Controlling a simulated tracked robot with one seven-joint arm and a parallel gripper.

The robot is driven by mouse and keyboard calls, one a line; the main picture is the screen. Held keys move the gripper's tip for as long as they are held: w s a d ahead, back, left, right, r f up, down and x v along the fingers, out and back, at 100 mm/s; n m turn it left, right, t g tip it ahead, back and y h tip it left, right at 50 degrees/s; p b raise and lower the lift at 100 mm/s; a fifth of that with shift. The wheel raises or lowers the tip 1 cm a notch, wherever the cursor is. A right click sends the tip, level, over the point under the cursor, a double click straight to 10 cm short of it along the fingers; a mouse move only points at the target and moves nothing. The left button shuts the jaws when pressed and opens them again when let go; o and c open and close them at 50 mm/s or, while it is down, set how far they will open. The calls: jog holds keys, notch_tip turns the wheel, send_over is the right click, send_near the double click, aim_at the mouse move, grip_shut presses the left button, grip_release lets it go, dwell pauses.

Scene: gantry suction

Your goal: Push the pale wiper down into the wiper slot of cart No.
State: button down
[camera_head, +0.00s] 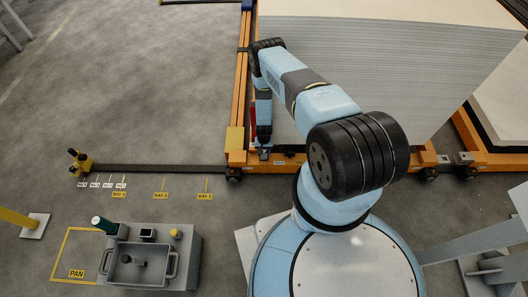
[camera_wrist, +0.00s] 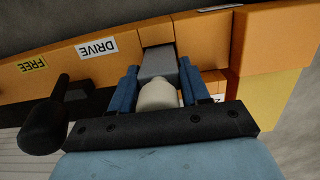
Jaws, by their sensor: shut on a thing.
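The pale wiper (camera_wrist: 158,96) is a cream rounded piece in the middle of the wrist view. My gripper (camera_wrist: 159,72) is shut on it, one blue finger on each side. A grey block (camera_wrist: 157,62) shows beyond it in a gap of the orange cart frame (camera_wrist: 218,34). I cannot tell whether this block is part of the wiper, or how deep it sits. In the head view my gripper (camera_head: 264,152) points down at the front beam of the orange cart (camera_head: 237,158). The wiper and slot are too small to make out there.
A black-knobbed lever (camera_wrist: 45,122) stands left of my gripper, near the DRIVE (camera_wrist: 97,47) and FREE (camera_wrist: 33,63) labels. A large stack of pale boards (camera_head: 400,70) stands behind the arm. A grey box with a pan (camera_head: 140,262) sits front left. A dark floor rail (camera_head: 160,168) runs left.

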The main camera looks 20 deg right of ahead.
jog(key=shift+f, duration=1.95)
jog(key=shift+c, duration=2.3)
grip_release()
jog(key=r, duration=0.9)
jog(key=w+r, duration=0.1)
jog(key=r, duration=0.3)
jog(key=shift+d+r, duration=0.15)
jog(key=shift+r, duration=0.1)
